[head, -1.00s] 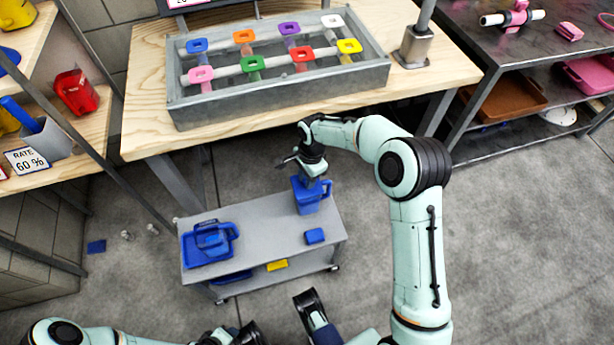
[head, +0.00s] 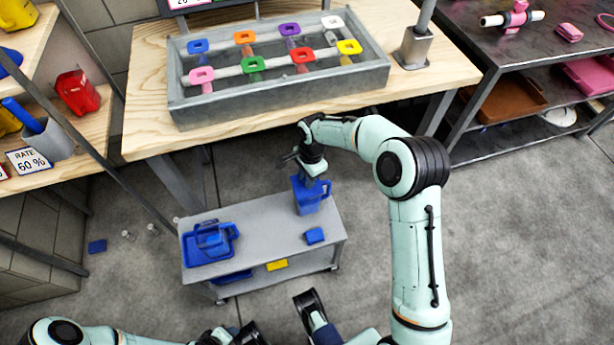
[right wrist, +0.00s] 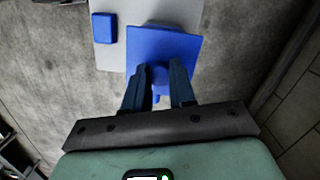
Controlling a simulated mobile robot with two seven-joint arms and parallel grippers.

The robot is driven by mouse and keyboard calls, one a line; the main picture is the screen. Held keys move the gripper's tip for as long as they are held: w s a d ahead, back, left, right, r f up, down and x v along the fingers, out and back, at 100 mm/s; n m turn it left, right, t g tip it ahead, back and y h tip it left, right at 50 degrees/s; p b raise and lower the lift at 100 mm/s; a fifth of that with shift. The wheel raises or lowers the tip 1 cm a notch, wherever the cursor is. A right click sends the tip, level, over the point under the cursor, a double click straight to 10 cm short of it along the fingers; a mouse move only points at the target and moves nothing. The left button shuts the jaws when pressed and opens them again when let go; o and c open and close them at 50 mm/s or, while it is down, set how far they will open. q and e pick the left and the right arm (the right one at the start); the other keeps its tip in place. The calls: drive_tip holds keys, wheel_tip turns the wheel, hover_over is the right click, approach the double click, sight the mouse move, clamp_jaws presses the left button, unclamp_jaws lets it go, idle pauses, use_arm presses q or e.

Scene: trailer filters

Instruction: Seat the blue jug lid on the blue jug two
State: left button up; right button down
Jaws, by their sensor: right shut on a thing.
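A blue jug (head: 309,199) stands upright at the far right end of the grey cart, directly under my right gripper (head: 312,176). In the right wrist view, my right gripper (right wrist: 160,92) is shut on the knob of a square blue lid (right wrist: 160,45). The lid hides most of what is under it. It is at the top of the jug, but I cannot tell whether it is resting flat on the rim. Another blue jug (head: 212,236) is in a blue tray on the cart's left. My left gripper (head: 247,334) is partly cut off at the bottom edge.
A small blue block-like piece (head: 314,235) lies on the grey cart (head: 270,235), in front of the jug. The wooden bench (head: 150,105) with a grey rack of coloured fittings (head: 280,95) stands behind. Shelves are at left and right. The floor right of the cart is clear.

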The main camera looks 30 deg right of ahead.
idle(0.4)
drive_tip(key=shift+c, duration=1.9)
unclamp_jaws()
drive_tip(key=shift+r+p, duration=2.5)
drive_tip(key=shift+r, duration=1)
drive_tip(key=shift+s+f, duration=0.1)
